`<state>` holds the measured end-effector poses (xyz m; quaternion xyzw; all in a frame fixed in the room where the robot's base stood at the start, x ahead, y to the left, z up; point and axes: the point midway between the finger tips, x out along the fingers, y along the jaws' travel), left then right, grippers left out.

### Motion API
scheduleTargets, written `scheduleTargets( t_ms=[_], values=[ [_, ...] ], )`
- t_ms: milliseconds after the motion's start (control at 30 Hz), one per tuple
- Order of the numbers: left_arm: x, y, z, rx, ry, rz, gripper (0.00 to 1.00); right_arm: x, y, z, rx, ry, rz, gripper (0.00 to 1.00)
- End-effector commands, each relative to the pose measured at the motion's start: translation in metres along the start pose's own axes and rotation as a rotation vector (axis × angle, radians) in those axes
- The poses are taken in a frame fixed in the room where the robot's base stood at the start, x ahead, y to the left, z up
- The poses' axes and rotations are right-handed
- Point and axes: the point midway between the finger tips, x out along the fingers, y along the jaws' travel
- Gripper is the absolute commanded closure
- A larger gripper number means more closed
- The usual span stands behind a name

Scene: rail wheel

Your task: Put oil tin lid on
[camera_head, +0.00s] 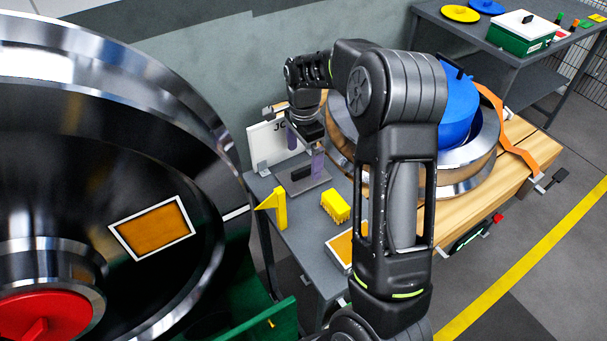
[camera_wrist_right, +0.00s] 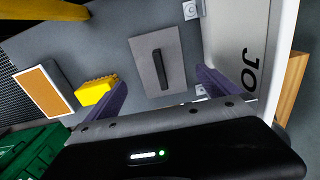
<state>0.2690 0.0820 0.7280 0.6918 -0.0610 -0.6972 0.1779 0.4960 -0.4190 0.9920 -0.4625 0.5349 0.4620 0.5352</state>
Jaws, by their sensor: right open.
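A flat grey plate with a black bar handle, which looks like the oil tin lid (camera_head: 306,184), lies on the grey side table. It also shows in the right wrist view (camera_wrist_right: 147,74). I cannot tell from these frames whether anything is under it. My right gripper (camera_head: 305,150) is open and empty, its purple fingers above and around the plate's position. In the wrist view the fingers (camera_wrist_right: 160,95) stand apart, with the plate beyond them. I see no open tin that I can be sure of. My left gripper is not in view.
A yellow brush-like block (camera_head: 335,206), a yellow bracket (camera_head: 279,208) and a white board (camera_head: 266,146) stand near the plate. A large wheel (camera_head: 120,130) fills the left. A wooden bench (camera_head: 480,205) is at right. A green box (camera_head: 515,38) with a white lid stands behind.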

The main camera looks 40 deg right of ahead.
Motion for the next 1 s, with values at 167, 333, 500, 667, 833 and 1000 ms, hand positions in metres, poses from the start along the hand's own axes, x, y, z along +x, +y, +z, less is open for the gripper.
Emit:
scheduleTargets(
  t_ms=[167,333,500,667,833,1000],
  values=[
    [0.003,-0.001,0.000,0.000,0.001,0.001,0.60,0.017,0.000,0.000,0.000,0.000,0.004,0.00],
    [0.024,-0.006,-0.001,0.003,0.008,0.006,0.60,0.047,-0.001,0.000,0.000,0.000,0.002,0.00],
    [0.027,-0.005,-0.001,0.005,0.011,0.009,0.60,0.053,-0.001,0.000,0.000,0.000,0.001,0.00],
    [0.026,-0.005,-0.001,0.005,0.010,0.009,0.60,0.052,-0.001,0.000,0.000,0.000,0.001,0.00],
    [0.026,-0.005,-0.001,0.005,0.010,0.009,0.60,0.052,-0.001,0.000,0.000,0.000,0.001,0.00],
    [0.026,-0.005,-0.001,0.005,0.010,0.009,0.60,0.052,-0.001,0.000,0.000,0.000,0.000,0.00]
  ],
)
